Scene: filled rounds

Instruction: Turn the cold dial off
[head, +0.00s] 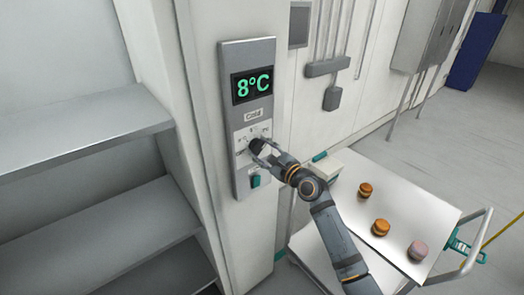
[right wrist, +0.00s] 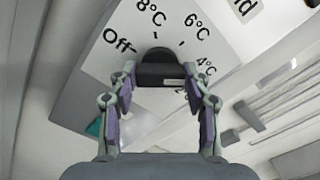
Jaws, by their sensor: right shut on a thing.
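The cold dial (head: 257,146) is a dark knob on a white plate in a grey wall panel (head: 240,192). The green display (head: 253,85) above it reads 8°C, over a "Cold" label (head: 253,114). My right gripper (head: 261,150) is shut on the dial. In the right wrist view the dial (right wrist: 160,68) sits between the two fingers. Scale marks Off, 8°C, 6°C and 4°C show around it; a lower mark is partly hidden. I cannot tell exactly where the dial points. My left gripper is not in view.
A teal rocker switch (head: 255,181) is just below the dial. A white cart (head: 405,205) with several small round items stands at the right, under my right arm. Grey shelves (head: 85,130) are at the left. Open floor lies at the far right.

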